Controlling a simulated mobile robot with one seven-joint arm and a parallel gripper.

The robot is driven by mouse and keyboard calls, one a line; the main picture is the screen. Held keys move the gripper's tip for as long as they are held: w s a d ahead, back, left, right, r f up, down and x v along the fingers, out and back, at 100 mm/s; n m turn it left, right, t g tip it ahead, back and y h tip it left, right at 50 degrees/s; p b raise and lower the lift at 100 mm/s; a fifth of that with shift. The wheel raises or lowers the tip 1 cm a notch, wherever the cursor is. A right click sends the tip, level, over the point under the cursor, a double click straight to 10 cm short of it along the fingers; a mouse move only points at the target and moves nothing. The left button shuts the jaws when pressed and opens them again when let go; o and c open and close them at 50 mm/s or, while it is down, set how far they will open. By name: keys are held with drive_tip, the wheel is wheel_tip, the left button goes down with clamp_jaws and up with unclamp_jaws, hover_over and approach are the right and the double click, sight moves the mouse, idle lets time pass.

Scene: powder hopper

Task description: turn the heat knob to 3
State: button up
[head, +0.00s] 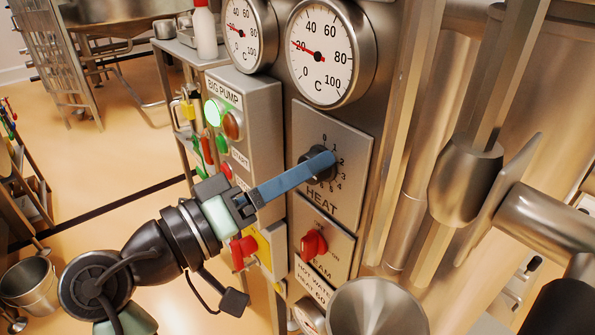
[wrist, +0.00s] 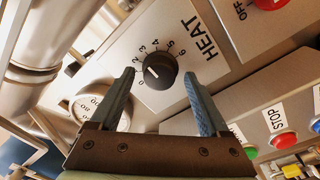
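The heat knob (wrist: 162,71) is a round black dial on a grey panel marked HEAT, with numbers from 0 to 6 around it. In the wrist view its white mark points left, to the low end of the scale near 0 or 1; I cannot tell which exactly. In the head view the knob (head: 318,168) is partly covered by a blue finger. My gripper (wrist: 158,74) is open, with its two blue fingertips apart on either side of the knob and nothing held. I cannot tell whether a finger touches the knob.
A red steam knob (head: 314,243) sits below the HEAT panel. Two round temperature gauges (head: 320,52) are above. Steel pipes (head: 465,180) stand to the right.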

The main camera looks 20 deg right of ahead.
drive_tip(key=r+v, duration=0.1)
drive_tip(key=v, duration=1.2)
drive_tip(key=shift+f+b, duration=0.3)
drive_tip(key=shift+f, duration=0.15)
drive_tip(key=shift+a, duration=0.1)
